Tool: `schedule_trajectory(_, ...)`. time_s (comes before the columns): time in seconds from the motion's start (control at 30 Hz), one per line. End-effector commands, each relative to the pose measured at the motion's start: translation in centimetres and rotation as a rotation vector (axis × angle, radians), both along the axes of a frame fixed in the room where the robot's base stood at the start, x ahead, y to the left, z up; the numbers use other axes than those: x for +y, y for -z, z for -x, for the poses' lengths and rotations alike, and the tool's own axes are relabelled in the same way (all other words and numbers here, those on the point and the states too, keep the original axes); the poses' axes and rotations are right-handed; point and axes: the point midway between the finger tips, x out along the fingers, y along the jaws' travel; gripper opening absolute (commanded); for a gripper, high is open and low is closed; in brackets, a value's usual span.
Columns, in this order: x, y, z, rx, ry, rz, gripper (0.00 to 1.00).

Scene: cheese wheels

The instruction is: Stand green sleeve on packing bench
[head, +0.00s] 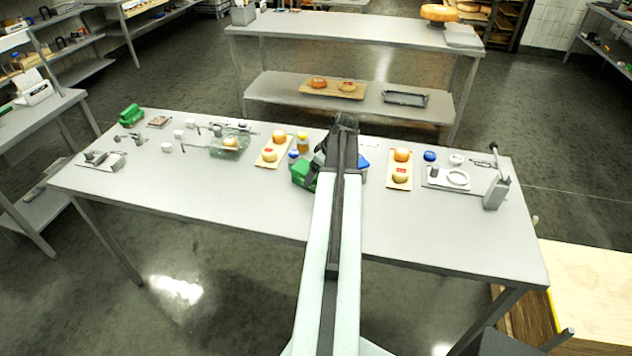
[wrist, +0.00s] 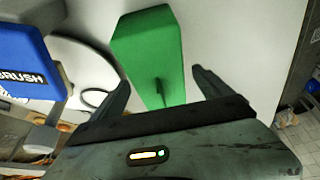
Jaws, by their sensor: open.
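The green sleeve (wrist: 150,50) is a plain green block-like piece in the wrist view. It lies between the two spread fingers of my gripper (wrist: 160,78), with gaps on both sides. My gripper is open and I see no finger pressing on the sleeve. In the head view a green piece (head: 302,172) shows just left of my dark gripper (head: 322,165), over the middle of the packing bench (head: 220,190). My arm hides part of that spot. I cannot tell whether the sleeve stands or lies.
A blue box marked BRUSH (wrist: 25,65) is close at the left in the wrist view. Cheese boards stand left (head: 271,152) and right (head: 399,170) of my arm. Another green object (head: 131,115) sits at the bench's far left. The bench's front strip is clear.

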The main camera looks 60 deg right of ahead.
Motion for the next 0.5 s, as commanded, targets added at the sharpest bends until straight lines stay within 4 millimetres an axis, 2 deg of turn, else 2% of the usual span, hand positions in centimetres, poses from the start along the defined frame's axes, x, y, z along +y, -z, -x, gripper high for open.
schedule_trajectory(0.03, -0.1, 1.6, -0.4, 0.000, -0.001, 0.000, 0.89)
schedule_trajectory(0.2, -0.3, 3.9, -1.4, 0.000, 0.000, 0.000, 0.89)
schedule_trajectory(0.43, -0.2, 3.6, -1.5, 0.000, 0.002, 0.000, 0.89)
schedule_trajectory(0.47, -0.2, 3.6, -1.5, 0.000, 0.002, 0.000, 0.84)
schedule_trajectory(0.5, -0.3, 3.6, -1.4, 0.000, 0.002, 0.000, 0.72)
